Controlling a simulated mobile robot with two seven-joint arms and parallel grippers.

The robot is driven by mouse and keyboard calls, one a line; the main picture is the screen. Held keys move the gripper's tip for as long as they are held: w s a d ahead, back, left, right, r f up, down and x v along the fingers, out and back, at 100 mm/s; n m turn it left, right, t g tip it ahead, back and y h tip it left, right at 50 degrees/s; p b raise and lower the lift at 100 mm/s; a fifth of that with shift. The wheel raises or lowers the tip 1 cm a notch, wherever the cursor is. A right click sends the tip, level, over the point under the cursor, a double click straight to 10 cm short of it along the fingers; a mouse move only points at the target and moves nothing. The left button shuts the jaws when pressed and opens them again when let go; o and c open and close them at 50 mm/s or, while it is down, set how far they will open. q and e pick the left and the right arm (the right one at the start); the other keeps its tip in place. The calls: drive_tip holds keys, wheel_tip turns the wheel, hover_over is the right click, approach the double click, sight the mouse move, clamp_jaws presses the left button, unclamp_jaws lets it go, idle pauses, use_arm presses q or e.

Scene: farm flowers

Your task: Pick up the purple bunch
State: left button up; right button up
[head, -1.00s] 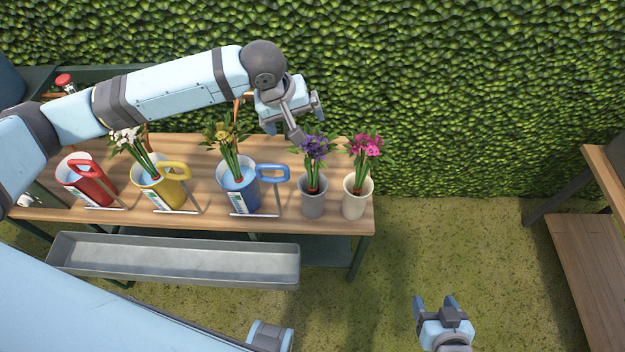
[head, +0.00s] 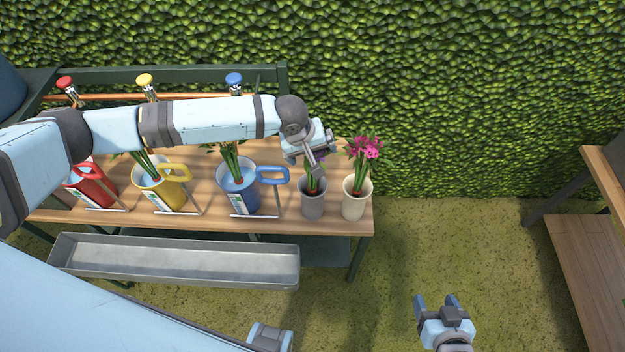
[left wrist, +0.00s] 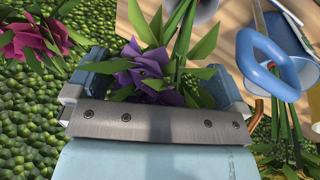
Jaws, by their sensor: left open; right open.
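The purple bunch (left wrist: 150,72) stands in a grey pot (head: 313,204) on the wooden table. In the head view my left gripper (head: 315,160) is over the bunch and hides most of its purple flowers; green stems (head: 312,185) show below. In the left wrist view the purple flowers and leaves lie between the two open fingers of my left gripper (left wrist: 155,85). I cannot tell whether the fingers touch them. My right gripper (head: 437,305) is open and empty at the lower right, away from the table.
A cream pot (head: 356,204) with pink flowers (head: 364,150) stands close on the right. A blue bucket (head: 238,190) with a handle is on the left, then a yellow bucket (head: 160,190) and a red bucket (head: 90,188). A metal trough (head: 175,260) runs along the front.

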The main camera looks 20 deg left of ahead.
use_arm(q)
drive_tip(key=c, duration=1.4)
drive_tip(key=shift+r, duration=0.15)
wheel_tip(320, 180, up, 20)
drive_tip(key=shift+f+b, duration=0.1)
drive_tip(key=shift+b, duration=0.35)
